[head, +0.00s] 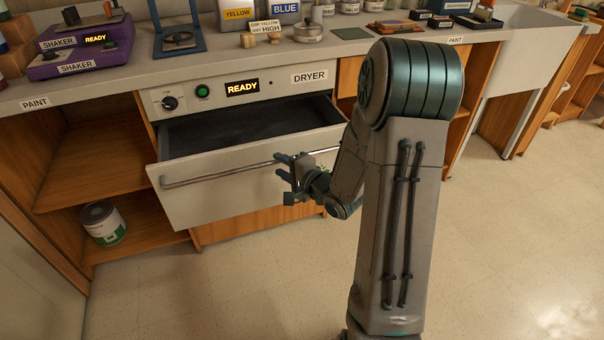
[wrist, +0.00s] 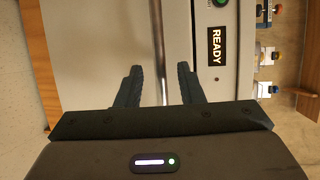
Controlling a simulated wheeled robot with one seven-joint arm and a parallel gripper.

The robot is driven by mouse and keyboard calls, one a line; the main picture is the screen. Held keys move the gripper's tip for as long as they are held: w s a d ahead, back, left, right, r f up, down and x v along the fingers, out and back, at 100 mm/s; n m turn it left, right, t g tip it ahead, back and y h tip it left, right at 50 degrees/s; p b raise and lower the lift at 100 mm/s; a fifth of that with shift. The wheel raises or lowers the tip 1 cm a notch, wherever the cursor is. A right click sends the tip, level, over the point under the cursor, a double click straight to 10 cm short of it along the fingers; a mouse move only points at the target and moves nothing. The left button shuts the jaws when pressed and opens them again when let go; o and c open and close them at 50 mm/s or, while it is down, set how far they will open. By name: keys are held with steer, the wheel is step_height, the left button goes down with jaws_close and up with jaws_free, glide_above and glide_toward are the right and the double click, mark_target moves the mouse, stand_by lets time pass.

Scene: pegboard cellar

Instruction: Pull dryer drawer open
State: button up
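The dryer drawer (head: 225,183) stands pulled out from under the counter, with its dark inside (head: 245,128) showing. Its long metal bar handle (head: 215,174) runs across the pale front. The handle also shows in the wrist view (wrist: 160,45), running between my two fingers. My gripper (head: 283,167) is at the right part of the handle. In the wrist view my gripper (wrist: 160,72) is open, with a finger on either side of the bar and a visible gap to each. The dryer panel above reads READY (head: 242,88).
A worktop (head: 220,65) with shaker units (head: 80,50), cans and small tools lies above the drawer. A paint can (head: 103,223) stands on the low shelf at left. My arm hides part of the cabinet at right. The floor (head: 230,290) in front is clear.

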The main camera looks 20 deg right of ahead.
steer(key=p+v, duration=0.4)
steer(key=v, duration=0.4)
steer(key=shift+r+p, duration=0.3)
steer(key=shift+p, duration=0.1)
steer(key=p+v, duration=0.1)
steer(key=p, duration=0.5)
steer(key=shift+s+d+p, duration=0.2)
steer(key=shift+s+p, duration=0.15)
steer(key=shift+s+f, duration=0.1)
steer(key=shift+f, duration=0.05)
